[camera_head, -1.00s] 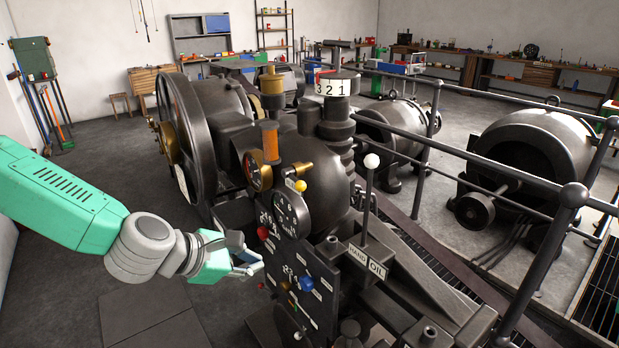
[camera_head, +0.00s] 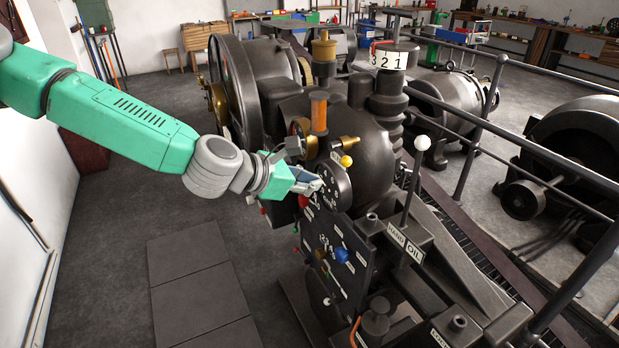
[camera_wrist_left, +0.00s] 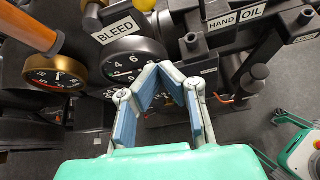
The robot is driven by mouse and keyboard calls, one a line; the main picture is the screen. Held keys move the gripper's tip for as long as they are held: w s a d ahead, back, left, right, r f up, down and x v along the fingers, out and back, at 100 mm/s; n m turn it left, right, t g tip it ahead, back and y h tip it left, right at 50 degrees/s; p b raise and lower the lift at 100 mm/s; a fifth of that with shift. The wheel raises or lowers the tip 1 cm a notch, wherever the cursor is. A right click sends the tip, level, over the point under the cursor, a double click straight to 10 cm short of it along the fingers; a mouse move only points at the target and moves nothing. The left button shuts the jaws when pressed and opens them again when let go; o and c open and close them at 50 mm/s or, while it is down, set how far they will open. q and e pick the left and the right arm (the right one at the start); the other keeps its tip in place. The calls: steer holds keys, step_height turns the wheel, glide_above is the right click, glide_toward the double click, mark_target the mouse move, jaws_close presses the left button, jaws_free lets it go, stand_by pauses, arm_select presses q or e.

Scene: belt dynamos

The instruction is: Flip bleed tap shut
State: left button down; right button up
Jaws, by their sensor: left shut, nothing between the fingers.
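The bleed tap shows in the head view as a brass fitting with a yellow ball end (camera_head: 346,161), at the upper front of the dark machine. In the left wrist view the yellow ball (camera_wrist_left: 146,4) is cut by the top edge, above the BLEED label (camera_wrist_left: 115,27). My left gripper (camera_head: 319,184) is shut and empty, just below and left of the yellow ball, in front of the round dial (camera_head: 334,181). In the left wrist view its fingertips (camera_wrist_left: 159,68) meet over the dial's lower edge. Contact cannot be told. My right gripper is not in view.
A brass-rimmed gauge (camera_wrist_left: 55,73) and an orange cylinder (camera_head: 319,112) sit left of the tap. A white-knobbed lever (camera_head: 422,143) stands to its right. Below is a panel with a blue knob (camera_head: 341,255). Railings (camera_head: 470,148) run at the right; floor at left is open.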

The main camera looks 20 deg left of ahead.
mark_target(340, 154)
arm_select(q)
steer(key=x, duration=0.6)
steer(key=r+p, duration=0.1)
steer(key=r, duration=0.1)
steer(key=d+r+p, duration=0.1)
steer(key=r, duration=0.1)
steer(key=shift+d, duration=0.1)
